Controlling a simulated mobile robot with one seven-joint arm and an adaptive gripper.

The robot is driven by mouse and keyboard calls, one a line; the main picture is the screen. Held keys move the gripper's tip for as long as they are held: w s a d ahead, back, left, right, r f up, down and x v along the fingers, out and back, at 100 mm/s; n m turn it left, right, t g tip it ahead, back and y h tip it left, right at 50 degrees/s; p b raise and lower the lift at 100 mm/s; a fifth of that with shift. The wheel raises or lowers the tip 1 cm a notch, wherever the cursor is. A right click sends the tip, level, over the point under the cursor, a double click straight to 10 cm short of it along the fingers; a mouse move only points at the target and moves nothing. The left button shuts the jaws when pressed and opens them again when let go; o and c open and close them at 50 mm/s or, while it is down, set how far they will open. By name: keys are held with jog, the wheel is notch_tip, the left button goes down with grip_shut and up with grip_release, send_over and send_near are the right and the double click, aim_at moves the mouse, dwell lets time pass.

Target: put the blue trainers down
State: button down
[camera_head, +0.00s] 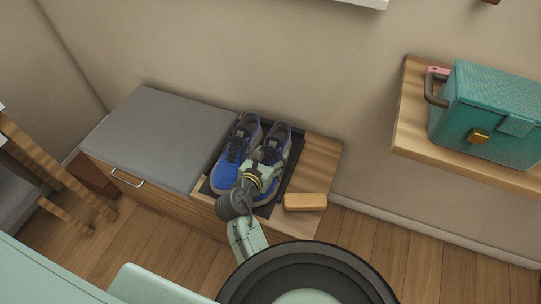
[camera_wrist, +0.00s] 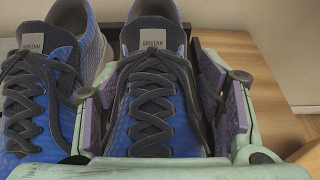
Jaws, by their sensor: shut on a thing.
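The blue trainers (camera_head: 232,160), with dark laces and grey heels, sit side by side over a dark mat (camera_head: 291,170) on the wooden end of a bench (camera_head: 322,160). My gripper (camera_head: 264,168) reaches in from the front and is at the right shoe. In the wrist view my gripper (camera_wrist: 160,100) has one purple-padded finger on each side of the right shoe (camera_wrist: 152,95) and is shut on it. The left shoe (camera_wrist: 38,85) stands beside it, close to the left finger. The soles are hidden in the wrist view, so I cannot tell whether they touch the mat.
An orange-brown block (camera_head: 305,202) lies on the bench's front right corner, close to the mat. A grey cushion (camera_head: 165,135) covers the bench's left part. A teal box (camera_head: 490,115) stands on a wooden shelf (camera_head: 408,110) at right. Wooden furniture legs (camera_head: 50,170) are at far left.

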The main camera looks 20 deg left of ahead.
jog(key=shift+r, duration=0.15)
jog(key=shift+c, duration=2.2)
grip_release()
